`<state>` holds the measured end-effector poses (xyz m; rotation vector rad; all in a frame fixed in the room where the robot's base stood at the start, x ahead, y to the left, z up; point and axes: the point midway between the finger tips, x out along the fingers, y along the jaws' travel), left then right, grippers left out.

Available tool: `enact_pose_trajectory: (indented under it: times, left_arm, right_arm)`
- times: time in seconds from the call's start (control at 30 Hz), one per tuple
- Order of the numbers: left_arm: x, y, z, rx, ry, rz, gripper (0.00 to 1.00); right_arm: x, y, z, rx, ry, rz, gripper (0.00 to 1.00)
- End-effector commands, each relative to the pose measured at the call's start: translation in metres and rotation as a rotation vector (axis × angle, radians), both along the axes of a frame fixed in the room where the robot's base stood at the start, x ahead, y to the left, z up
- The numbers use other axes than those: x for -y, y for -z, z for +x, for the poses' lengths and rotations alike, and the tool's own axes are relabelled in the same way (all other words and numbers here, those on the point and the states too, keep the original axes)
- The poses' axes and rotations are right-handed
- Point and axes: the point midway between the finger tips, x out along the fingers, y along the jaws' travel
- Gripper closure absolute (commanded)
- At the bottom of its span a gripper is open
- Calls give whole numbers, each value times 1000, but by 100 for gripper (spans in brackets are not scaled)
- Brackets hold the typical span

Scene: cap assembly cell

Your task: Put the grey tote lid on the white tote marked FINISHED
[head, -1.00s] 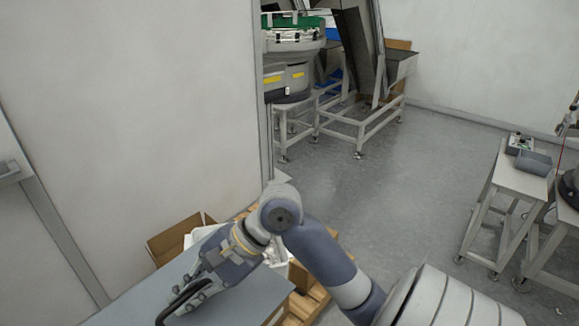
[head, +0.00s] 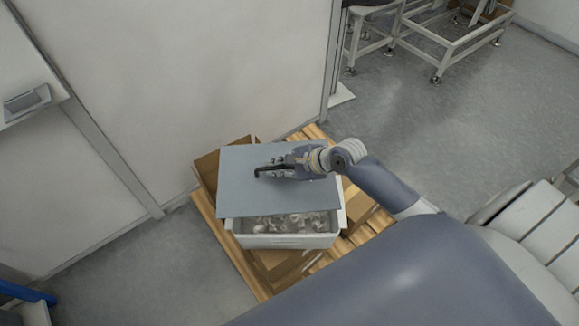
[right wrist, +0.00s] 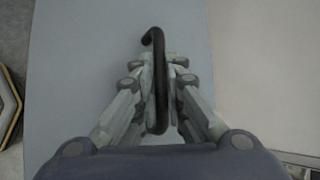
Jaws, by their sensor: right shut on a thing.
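The flat grey tote lid (head: 243,196) hangs level over the back part of the white tote (head: 288,241). The tote's front strip shows open, with pale items in clear wrapping inside. A gap between lid and rim is hard to judge. No FINISHED marking is readable. My right gripper (head: 272,171) is shut on the lid's black handle. In the right wrist view, the fingers (right wrist: 159,88) pinch the dark bar handle (right wrist: 158,42) above the grey lid (right wrist: 85,60). My left gripper is not in view.
The tote stands on cardboard on a wooden pallet (head: 233,251). Open cardboard flaps (head: 207,168) stick up behind left, and another carton (head: 362,207) sits at the right. A white wall panel (head: 190,80) rises close behind.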

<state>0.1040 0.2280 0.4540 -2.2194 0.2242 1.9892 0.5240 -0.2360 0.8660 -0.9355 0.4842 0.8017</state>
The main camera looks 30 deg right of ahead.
Motion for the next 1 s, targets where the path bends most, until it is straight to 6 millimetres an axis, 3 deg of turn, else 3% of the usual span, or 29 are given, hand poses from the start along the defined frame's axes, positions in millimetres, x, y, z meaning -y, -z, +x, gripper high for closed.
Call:
enact_pose_trajectory:
  times: [0.03, 0.13, 0.33, 0.7, 1.0]
  left_arm:
    - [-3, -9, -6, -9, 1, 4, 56]
    - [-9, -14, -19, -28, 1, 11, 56]
    - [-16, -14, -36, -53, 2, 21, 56]
    - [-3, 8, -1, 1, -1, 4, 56]
    - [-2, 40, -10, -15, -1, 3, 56]
  right_arm:
    - [7, 12, -3, -6, 23, 1, 100]
    - [17, 33, -6, -1, 51, 3, 100]
    - [24, 52, -9, 7, 70, 6, 100]
    - [24, 72, -9, 8, 70, 7, 100]
    - [24, 97, -9, 9, 71, 7, 100]
